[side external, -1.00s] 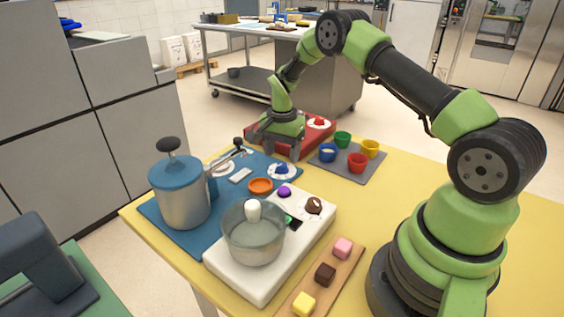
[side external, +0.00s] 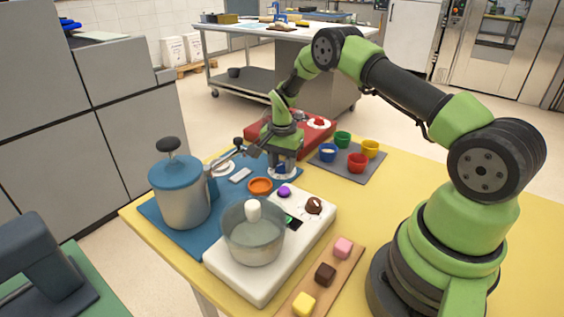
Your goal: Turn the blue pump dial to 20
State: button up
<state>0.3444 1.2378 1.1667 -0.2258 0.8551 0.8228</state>
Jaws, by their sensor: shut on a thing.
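The blue pump dial (side external: 281,169) sits on a white round scale at the far right corner of the blue mat (side external: 288,181). My gripper (side external: 283,163) points down over it, shut on the dial, with its fingers on either side of the knob. The fingers hide much of the dial, and the scale's numbers are too small to read. The pump pot (side external: 184,193), grey with a blue lid and a black knob, stands at the left of the mat.
A glass-lidded pot (side external: 253,240) stands on a white hob (side external: 318,222) with a purple knob (side external: 284,190) and a brown knob (side external: 314,205). An orange dish (side external: 260,186) is left of the gripper. A red box (side external: 300,139) is behind; coloured cups are on a grey mat (side external: 345,172).

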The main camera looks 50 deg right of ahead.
jog(key=shift+n, duration=0.3)
jog(key=n, duration=0.3)
jog(key=shift+n, duration=0.3)
jog(key=n, duration=0.3)
jog(key=shift+n, duration=0.3)
jog(key=n, duration=0.4)
jog(key=shift+n, duration=2)
jog(key=o, duration=0.9)
